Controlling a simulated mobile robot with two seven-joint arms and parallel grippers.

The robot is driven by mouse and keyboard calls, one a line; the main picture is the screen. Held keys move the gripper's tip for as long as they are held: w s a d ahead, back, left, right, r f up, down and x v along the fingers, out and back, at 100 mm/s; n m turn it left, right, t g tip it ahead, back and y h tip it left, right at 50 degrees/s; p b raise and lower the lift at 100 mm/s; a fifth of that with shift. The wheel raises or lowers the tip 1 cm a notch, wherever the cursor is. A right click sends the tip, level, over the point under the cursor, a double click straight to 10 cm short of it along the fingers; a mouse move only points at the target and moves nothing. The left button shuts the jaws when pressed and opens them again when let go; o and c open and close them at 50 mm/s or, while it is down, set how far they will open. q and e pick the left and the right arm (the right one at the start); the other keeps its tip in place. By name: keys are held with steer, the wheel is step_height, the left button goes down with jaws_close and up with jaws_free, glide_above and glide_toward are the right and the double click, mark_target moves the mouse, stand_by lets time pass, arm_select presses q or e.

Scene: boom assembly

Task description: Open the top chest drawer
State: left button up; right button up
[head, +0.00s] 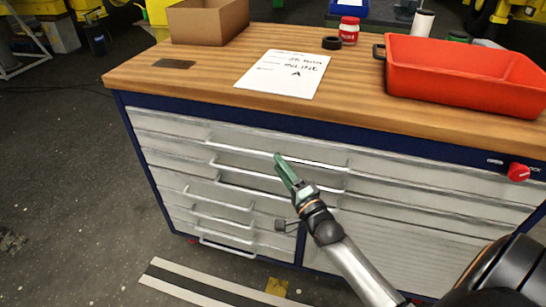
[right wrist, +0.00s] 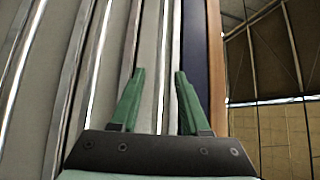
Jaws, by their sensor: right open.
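The chest's top drawer (head: 170,122) has a grey front just below the blue frame, and it looks shut. Its long pale handle (head: 235,148) runs across the front. My right gripper (head: 280,157) is open, with its green fingers reaching the middle of that handle. In the right wrist view, the right gripper (right wrist: 157,85) has its fingers apart, with a pale bar, seemingly the top handle (right wrist: 164,60), running between them. I cannot tell whether either finger touches it. My left gripper is not in view.
Lower drawers with similar handles (head: 240,191) lie just below. The wooden top (head: 210,80) overhangs the front and carries an orange-red bin (head: 460,95), a cardboard box (head: 208,22), a paper sheet (head: 285,75) and a red-labelled jar (head: 348,32). A red knob (head: 518,172) sticks out at right.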

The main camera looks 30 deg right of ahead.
steer(key=shift+w+d+r, duration=0.1)
steer(key=shift+w+r, duration=0.05)
steer(key=shift+w, duration=0.95)
steer(key=shift+w+r, duration=0.1)
steer(key=shift+w, duration=1)
jaws_close()
